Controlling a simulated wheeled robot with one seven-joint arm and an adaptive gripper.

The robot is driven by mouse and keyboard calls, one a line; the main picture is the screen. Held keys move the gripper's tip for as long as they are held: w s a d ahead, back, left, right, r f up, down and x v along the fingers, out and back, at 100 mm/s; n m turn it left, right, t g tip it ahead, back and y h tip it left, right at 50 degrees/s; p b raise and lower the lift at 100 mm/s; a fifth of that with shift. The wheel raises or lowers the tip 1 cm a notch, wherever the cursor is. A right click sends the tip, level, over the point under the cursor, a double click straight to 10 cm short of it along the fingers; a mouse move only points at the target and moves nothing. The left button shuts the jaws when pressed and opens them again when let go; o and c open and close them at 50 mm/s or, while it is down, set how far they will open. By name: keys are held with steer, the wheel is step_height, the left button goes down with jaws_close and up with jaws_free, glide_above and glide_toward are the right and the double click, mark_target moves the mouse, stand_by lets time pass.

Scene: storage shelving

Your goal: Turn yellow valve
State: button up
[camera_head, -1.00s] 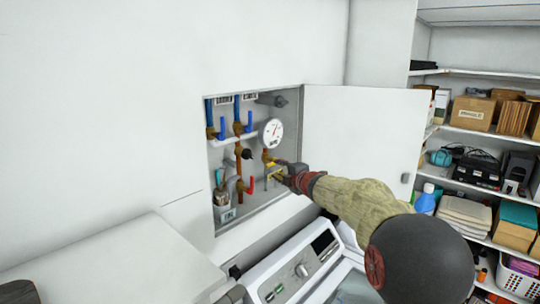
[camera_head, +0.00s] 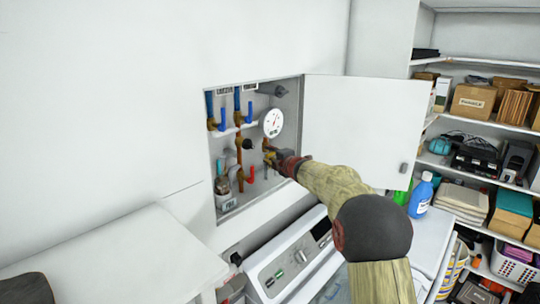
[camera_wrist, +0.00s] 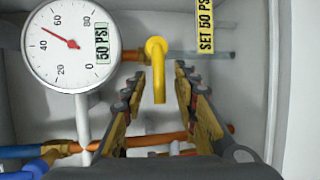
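The yellow valve handle (camera_wrist: 157,70) shows in the wrist view as a bent lever, its top turned towards me and its arm hanging down. My gripper (camera_wrist: 160,78) is open, with one finger on each side of the handle. Gaps show between the handle and both fingers, so it is not gripped. In the head view my gripper (camera_head: 271,156) reaches into the open wall cabinet, just below the round gauge. There the yellow handle cannot be told apart from my fingers.
The pressure gauge (camera_wrist: 72,43) is close to my left finger. Blue-handled valves (camera_head: 222,118) and a red handle (camera_head: 250,174) sit to the left on copper pipes. The cabinet door (camera_head: 362,132) stands open at right. A washing machine (camera_head: 288,262) is below.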

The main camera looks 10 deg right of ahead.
jaws_close()
stand_by(0.9)
